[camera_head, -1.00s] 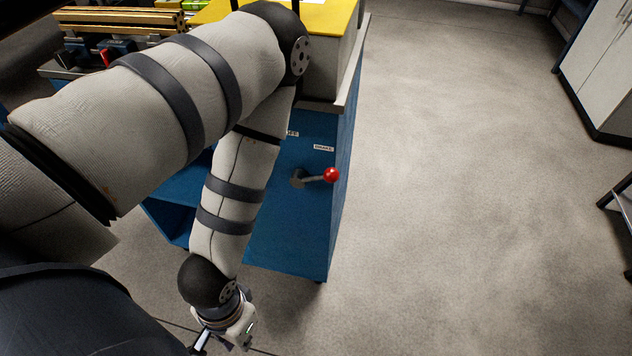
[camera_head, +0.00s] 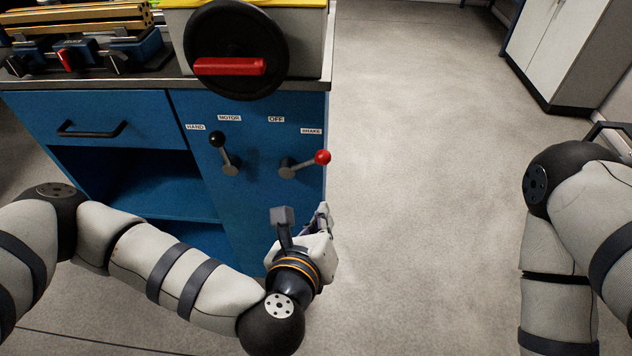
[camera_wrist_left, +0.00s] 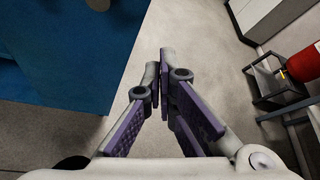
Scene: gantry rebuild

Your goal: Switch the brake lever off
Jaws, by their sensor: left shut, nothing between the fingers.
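The brake lever (camera_head: 305,164) has a grey hub and a red ball knob. It sits on the blue cabinet front and points right and slightly up, nearer the BRAKE label (camera_head: 311,131) than the OFF label (camera_head: 276,119). My left gripper (camera_head: 325,212) is below the red knob in the head view, apart from the lever. In the left wrist view its purple-padded fingers (camera_wrist_left: 165,58) are together with nothing between them, and the red knob does not show there. My right arm shows at the right edge, but its gripper is out of view.
A second lever with a black knob (camera_head: 218,140) is left of the brake lever, under the HAND and MOTOR labels. A black handwheel with a red handle (camera_head: 230,66) stands above. Open floor (camera_head: 430,180) lies right of the cabinet. A red cylinder (camera_wrist_left: 304,63) shows in the wrist view.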

